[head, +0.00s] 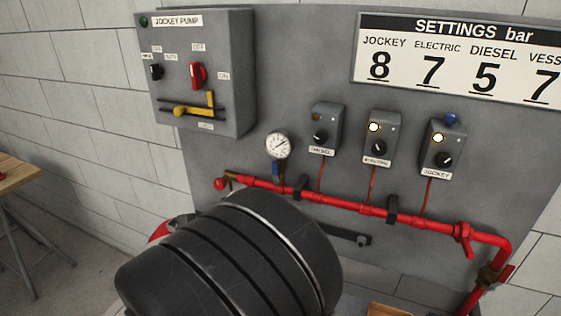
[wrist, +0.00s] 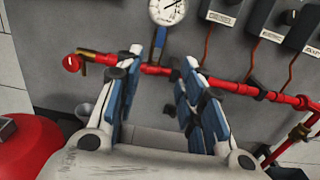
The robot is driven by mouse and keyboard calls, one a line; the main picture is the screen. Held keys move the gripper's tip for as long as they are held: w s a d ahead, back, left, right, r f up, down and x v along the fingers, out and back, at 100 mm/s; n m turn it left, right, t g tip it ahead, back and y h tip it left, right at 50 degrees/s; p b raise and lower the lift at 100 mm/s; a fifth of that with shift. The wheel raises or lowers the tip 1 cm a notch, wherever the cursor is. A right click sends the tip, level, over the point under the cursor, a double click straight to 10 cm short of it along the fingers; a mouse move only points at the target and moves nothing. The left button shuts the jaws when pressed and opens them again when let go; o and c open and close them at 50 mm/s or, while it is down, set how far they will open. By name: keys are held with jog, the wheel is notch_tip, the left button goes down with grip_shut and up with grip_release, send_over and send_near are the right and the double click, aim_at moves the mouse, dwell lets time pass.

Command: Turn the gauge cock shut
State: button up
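The pressure gauge (head: 278,146) is white and round and stands above the red pipe on the grey panel. Below it is the gauge cock with a blue lever (head: 276,169). In the wrist view the blue lever (wrist: 159,40) points up and down, in line with the gauge stem, beneath the gauge (wrist: 167,10), which the top edge cuts off. My gripper (wrist: 162,66) is open and empty, its blue-padded fingers on either side of the picture's middle. The lever shows beyond and between the fingertips, apart from them. In the head view my dark arm hides the gripper.
The red pipe (head: 345,205) runs across the panel, with a brass fitting and red end (head: 220,184) at left. Three pressure switches, including the jockey one (head: 441,147), sit to the right. The jockey pump box (head: 200,70) is upper left. A red rounded body (wrist: 28,150) lies lower left.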

aim_at(275, 168)
jog(key=b+x, duration=0.3)
jog(key=x, duration=1.4)
jog(key=shift+d, duration=0.15)
grip_shut()
